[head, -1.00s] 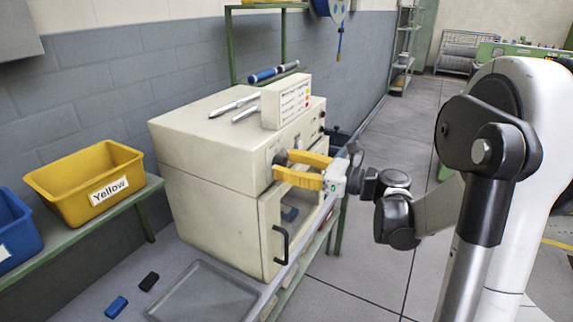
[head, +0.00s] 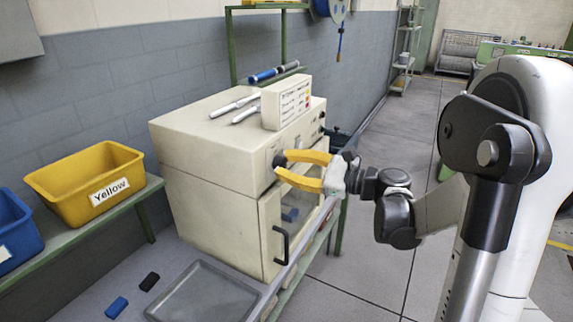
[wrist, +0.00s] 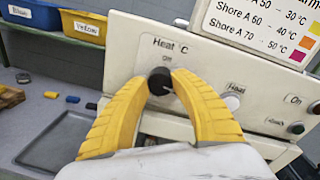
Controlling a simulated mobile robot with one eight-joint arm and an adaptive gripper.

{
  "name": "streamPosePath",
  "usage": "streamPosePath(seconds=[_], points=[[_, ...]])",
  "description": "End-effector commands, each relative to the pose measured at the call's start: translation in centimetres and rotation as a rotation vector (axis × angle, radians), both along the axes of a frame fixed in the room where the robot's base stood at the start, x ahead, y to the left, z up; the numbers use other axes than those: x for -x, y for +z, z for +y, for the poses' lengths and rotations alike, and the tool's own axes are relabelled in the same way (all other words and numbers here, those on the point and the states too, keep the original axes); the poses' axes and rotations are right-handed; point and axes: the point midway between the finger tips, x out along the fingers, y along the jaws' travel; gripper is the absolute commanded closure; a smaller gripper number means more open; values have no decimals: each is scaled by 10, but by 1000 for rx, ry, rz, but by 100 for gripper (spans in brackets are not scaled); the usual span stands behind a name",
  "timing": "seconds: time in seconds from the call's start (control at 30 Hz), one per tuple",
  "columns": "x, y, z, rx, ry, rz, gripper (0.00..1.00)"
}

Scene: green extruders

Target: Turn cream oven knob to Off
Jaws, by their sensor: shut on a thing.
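The cream oven (head: 205,190) stands on a bench, its control panel (wrist: 215,85) facing my arm. A round black knob (wrist: 160,81) sits on the panel below the "Heat °C" and "Off" lettering in the wrist view. A light mark shows at the knob's lower right, but its exact setting is hard to read. My yellow-fingered gripper (head: 284,160) is at the panel, also seen in the wrist view (wrist: 161,85). Its two fingertips are shut on the knob from both sides. In the head view the fingers partly hide the knob.
A temperature sign (head: 287,102) and metal tools (head: 234,106) are on the oven top. The door handle (head: 281,245) hangs below. A grey tray (head: 205,295) and a yellow bin (head: 85,180) are at left.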

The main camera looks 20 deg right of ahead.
Motion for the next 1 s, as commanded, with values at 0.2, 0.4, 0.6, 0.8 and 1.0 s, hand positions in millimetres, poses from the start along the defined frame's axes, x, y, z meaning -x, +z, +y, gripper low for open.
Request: streamPosePath(seconds=[0.2,0.4,0.6,0.8,1.0], points=[[0,1,0,160,0,-126,100],[0,1,0,309,-1,-243,100],[0,1,1,459,-1,-360,100],[0,1,1,608,-1,-477,100],[0,0,1,758,-2,-593,100]])
